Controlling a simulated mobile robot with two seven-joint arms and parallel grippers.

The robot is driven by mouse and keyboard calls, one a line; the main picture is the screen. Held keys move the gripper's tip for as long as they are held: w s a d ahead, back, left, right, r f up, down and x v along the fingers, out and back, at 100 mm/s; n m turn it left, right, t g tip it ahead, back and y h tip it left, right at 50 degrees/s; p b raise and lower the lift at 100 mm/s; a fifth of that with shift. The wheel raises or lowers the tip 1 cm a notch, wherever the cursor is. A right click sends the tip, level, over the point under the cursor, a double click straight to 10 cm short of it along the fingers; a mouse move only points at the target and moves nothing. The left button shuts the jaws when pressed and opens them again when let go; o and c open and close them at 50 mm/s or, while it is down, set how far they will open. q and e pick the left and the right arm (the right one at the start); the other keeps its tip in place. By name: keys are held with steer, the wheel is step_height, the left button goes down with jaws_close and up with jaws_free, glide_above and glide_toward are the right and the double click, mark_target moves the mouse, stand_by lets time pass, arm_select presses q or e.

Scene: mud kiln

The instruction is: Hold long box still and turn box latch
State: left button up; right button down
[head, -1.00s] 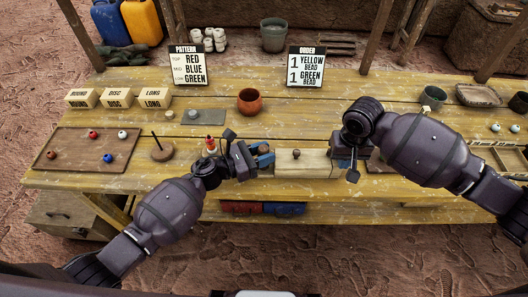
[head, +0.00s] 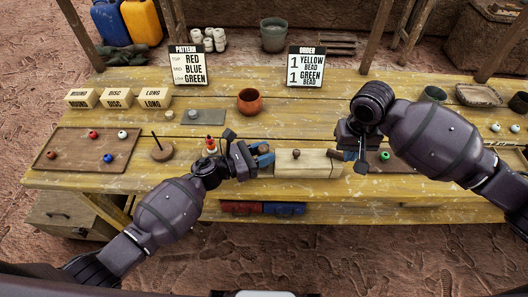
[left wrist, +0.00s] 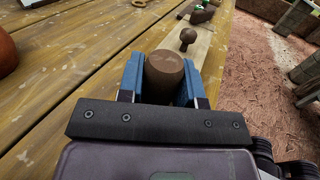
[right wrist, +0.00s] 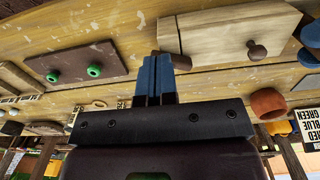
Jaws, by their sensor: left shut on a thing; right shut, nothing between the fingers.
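The long box (head: 310,168) is pale wood and lies near the table's front edge, with a dark knob (head: 296,153) on top. A brown latch (head: 335,154) shows at its right end; it also shows in the right wrist view (right wrist: 181,62). My left gripper (head: 264,156) is shut on a brown round handle (left wrist: 165,72) at the box's left end. My right gripper (head: 352,155) is shut and empty, its blue fingertips (right wrist: 156,62) close beside the latch. I cannot tell whether they touch it.
A tray (right wrist: 90,57) with green beads lies right of the box. A red pot (head: 249,102) stands behind the box. A bead tray (head: 70,150), a peg stand (head: 162,152) and label blocks (head: 117,98) are on the left. Open tabletop (head: 320,115) lies behind the box.

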mark_target(341, 167)
steer(key=shift+r, duration=0.65)
steer(key=shift+s+a+f, duration=0.1)
steer(key=shift+a+f, duration=0.25)
steer(key=shift+f, duration=0.65)
steer(key=shift+s+a+f, duration=0.1)
steer(key=shift+a+f, duration=0.25)
steer(key=shift+f, duration=0.65)
steer(key=shift+a+f, duration=0.35)
steer(key=shift+f, duration=0.65)
steer(key=shift+w+d, duration=0.15)
steer(key=shift+w, duration=0.45)
steer(key=shift+d, duration=0.8)
steer(key=shift+s, duration=0.2)
